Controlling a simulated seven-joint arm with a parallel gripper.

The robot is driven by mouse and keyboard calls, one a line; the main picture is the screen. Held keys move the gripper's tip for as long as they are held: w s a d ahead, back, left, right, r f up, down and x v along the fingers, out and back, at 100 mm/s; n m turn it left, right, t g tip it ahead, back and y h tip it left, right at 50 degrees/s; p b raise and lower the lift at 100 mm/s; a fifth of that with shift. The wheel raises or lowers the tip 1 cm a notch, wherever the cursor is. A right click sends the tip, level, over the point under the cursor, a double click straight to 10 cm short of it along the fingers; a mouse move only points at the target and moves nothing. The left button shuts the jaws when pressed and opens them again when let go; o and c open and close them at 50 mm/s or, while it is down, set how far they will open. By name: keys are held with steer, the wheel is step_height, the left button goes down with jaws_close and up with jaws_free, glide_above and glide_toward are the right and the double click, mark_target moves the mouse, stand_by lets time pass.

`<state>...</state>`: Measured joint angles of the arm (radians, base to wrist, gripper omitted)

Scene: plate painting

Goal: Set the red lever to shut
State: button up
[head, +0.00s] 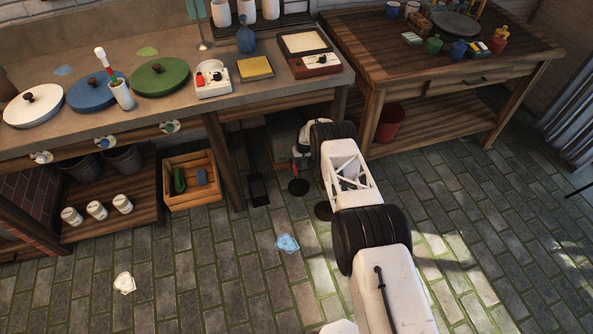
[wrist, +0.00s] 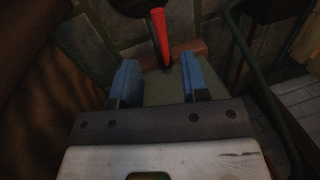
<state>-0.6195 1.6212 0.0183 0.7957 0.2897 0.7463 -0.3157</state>
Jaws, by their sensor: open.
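The red lever (wrist: 161,36) stands up just beyond my gripper (wrist: 159,72) in the wrist view, tilted slightly to the left toward its top. Its foot meets a grey-green surface (wrist: 160,92). The two blue fingers are apart with nothing between them; the lever shows in line with the gap, past the fingertips.
The workbench (head: 235,108) overhangs the spot, with lids and pots on it. A wooden crate (head: 193,201) stands to the left and a red bucket (head: 391,124) to the right. In the wrist view a dark curved tube (wrist: 252,75) runs along the right. The floor (head: 215,270) in front is mostly clear.

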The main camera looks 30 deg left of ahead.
mark_target(295, 168)
steer(key=shift+f, duration=0.15)
steer(key=shift+s+a+f, duration=0.15)
steer(key=shift+a+f, duration=0.05)
steer(key=shift+f, duration=1)
steer(key=shift+s+a+f, duration=0.15)
steer(key=shift+s+f, duration=0.05)
steer(key=shift+f, duration=1)
steer(key=shift+s+a+f, duration=0.15)
steer(key=shift+a+f, duration=0.05)
steer(key=shift+f, duration=1)
jaws_close()
